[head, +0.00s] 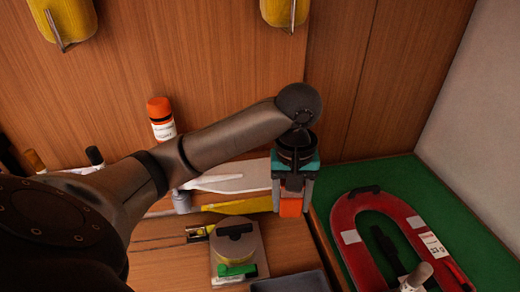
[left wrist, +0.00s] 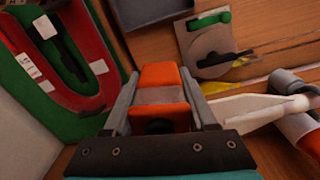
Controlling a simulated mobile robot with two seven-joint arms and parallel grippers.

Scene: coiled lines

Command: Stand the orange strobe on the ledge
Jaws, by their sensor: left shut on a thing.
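My left gripper (head: 291,208) is shut on the orange strobe (head: 291,206), which shows low between its fingers in the head view. In the left wrist view the strobe (left wrist: 158,76) is a blocky orange body with a greyish band, between the two grey fingers (left wrist: 156,90). Its lower part is hidden by the gripper there. The gripper is above the wooden surface, beside the left edge of the green-topped surface (head: 475,235). I cannot tell which surface is the ledge. My right gripper is in neither view.
A red horseshoe float (head: 345,235) lies on the green top. An orange-capped white bottle (head: 160,118) stands near the back wall. A grey plate with a green handle (head: 238,250) lies in front.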

